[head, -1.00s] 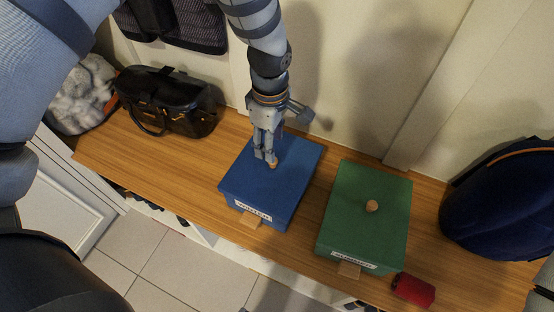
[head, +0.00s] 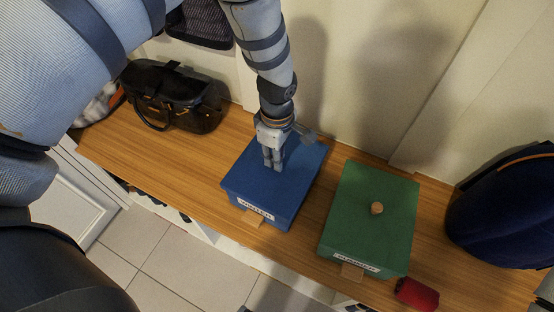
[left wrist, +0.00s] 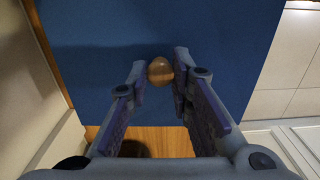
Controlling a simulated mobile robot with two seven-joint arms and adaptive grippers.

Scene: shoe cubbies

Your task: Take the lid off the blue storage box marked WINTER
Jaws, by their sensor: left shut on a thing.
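The blue storage box (head: 236,205) marked WINTER stands on the wooden bench top, with its white label and a wooden tab at the front. Its blue lid (head: 305,158) lies flat on top. My left gripper (head: 273,167) points down at the middle of the lid. In the left wrist view, the fingers of my left gripper (left wrist: 160,75) are shut on the round wooden knob (left wrist: 160,72) of the lid. The knob is hidden by the fingers in the head view. I see no gap between lid and box. My right gripper does not show.
A green box (head: 365,235) with a wooden knob (head: 377,208) stands right of the blue one, with a red object (head: 416,294) by its front corner. A black handbag (head: 172,97) sits to the left. A dark blue bag (head: 503,210) is at far right. The wall is close behind.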

